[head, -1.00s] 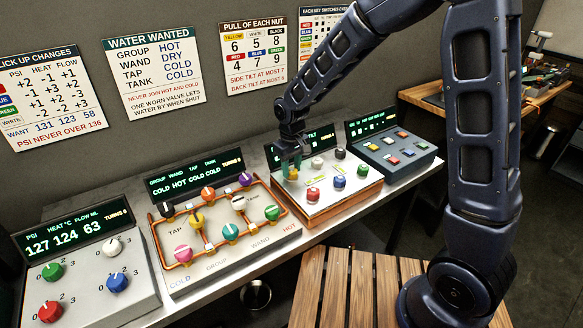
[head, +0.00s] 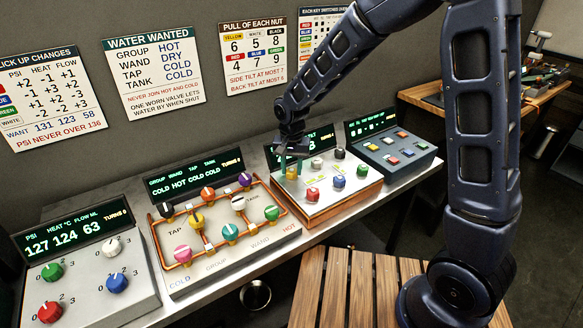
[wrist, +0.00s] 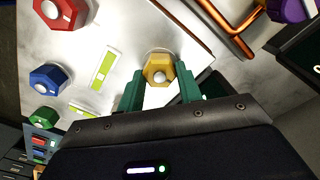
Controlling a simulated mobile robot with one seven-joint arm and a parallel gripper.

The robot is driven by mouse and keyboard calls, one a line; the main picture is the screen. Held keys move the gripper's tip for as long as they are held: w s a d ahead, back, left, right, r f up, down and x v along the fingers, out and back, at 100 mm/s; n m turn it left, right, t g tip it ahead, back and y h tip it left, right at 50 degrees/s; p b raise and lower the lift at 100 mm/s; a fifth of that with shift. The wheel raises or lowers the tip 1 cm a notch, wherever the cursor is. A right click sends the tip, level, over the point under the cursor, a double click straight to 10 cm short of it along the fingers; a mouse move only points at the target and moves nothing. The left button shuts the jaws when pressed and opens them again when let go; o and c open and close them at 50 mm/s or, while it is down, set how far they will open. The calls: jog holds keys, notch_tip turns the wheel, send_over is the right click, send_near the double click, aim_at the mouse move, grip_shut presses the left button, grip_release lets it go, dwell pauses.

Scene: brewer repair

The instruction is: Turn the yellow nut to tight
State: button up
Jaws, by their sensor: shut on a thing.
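The yellow nut (head: 291,173) stands at the back left corner of the white panel with coloured nuts. In the wrist view the hexagonal yellow nut (wrist: 159,69) shows a pale round centre and lies between my two green fingers. My gripper (head: 292,166), also in the wrist view (wrist: 161,88), is shut on the yellow nut from above, one finger on each side. The panel's screen (head: 316,143) is partly hidden by my wrist. I cannot read how tight the nut is.
White (head: 317,163), black (head: 340,153), red (head: 312,194), blue (head: 338,182) and green (head: 363,171) nuts stand close by on the same panel. A valve board (head: 285,236) is to the left, a switch box (head: 415,158) to the right.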

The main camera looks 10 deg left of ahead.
aim_at(292, 170)
jog(key=shift+m, duration=0.6)
jog(key=o, duration=1)
notch_tip(292, 170, up, 11)
jog(key=shift+d, duration=0.1)
